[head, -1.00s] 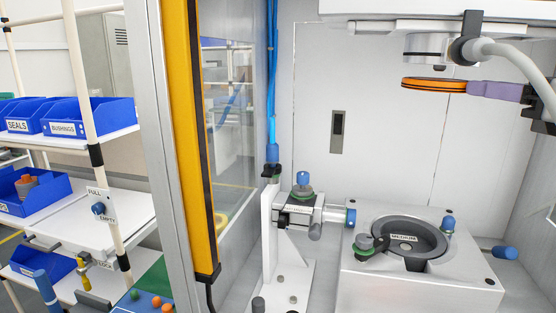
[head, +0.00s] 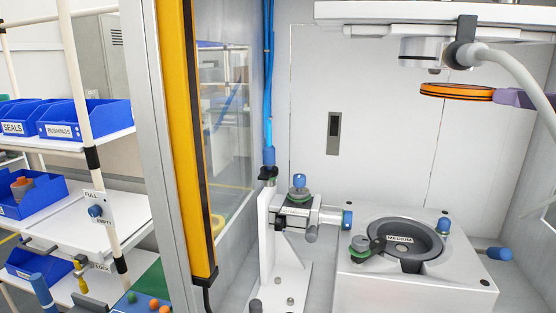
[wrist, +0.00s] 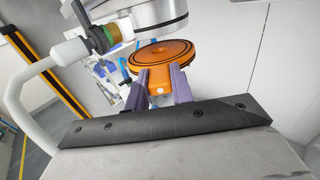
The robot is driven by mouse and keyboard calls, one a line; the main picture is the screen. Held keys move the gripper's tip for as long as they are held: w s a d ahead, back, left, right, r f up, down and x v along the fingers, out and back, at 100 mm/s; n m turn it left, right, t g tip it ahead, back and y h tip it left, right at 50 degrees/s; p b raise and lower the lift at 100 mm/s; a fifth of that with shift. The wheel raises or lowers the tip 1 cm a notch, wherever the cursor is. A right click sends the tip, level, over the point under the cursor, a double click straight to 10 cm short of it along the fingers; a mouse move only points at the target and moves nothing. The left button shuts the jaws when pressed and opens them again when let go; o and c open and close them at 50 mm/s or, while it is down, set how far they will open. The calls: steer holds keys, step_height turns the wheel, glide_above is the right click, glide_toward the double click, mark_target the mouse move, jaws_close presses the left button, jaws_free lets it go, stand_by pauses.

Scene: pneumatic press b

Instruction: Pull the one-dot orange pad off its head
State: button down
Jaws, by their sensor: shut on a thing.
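The orange pad (head: 456,91) is a flat disc with dark rings around its edge. It hangs in the air below and to the right of the grey metal head (head: 425,50), with a clear gap between them. My gripper (head: 506,97) has purple fingers and comes in from the right edge of the head view. In the wrist view the fingers (wrist: 160,88) are shut on the orange tab of the pad (wrist: 163,54), which also shows there below the head (wrist: 150,18). I cannot make out the dot clearly.
Below stands a white block with a dark round nest (head: 407,240) labelled MEDIUM. A clamp fixture (head: 299,205) stands to its left. A thick grey hose (head: 520,68) curves down at the right, close to my gripper. The yellow post (head: 187,140) bounds the left side.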

steer(key=v, duration=0.3)
steer(key=shift+s+d, duration=0.2)
steer(key=shift+s, duration=0.1)
stand_by(0.5)
